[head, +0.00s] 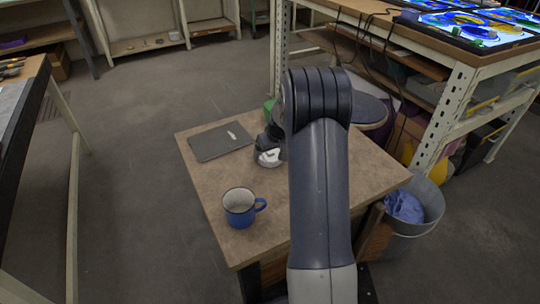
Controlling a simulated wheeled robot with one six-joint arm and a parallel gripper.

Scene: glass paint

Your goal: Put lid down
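My gripper (269,157) is at the end of my arm, low over the middle of the small wooden table (200,180). It is small in the view and partly hidden by my arm, so I cannot see whether its fingers are open or shut. No lid can be made out for certain. A pale patch shows at the gripper, but I cannot tell whether it is a held thing or part of the gripper. A dark grey round disc (369,111) shows behind my arm at the table's far right; I cannot tell what it is.
A blue enamel mug (240,208) stands near the table's front left. A dark flat board (217,144) with a small pale object (232,135) lies at the back left. A metal bucket with blue cloth (404,207) stands right. Shelving (455,100) rises behind.

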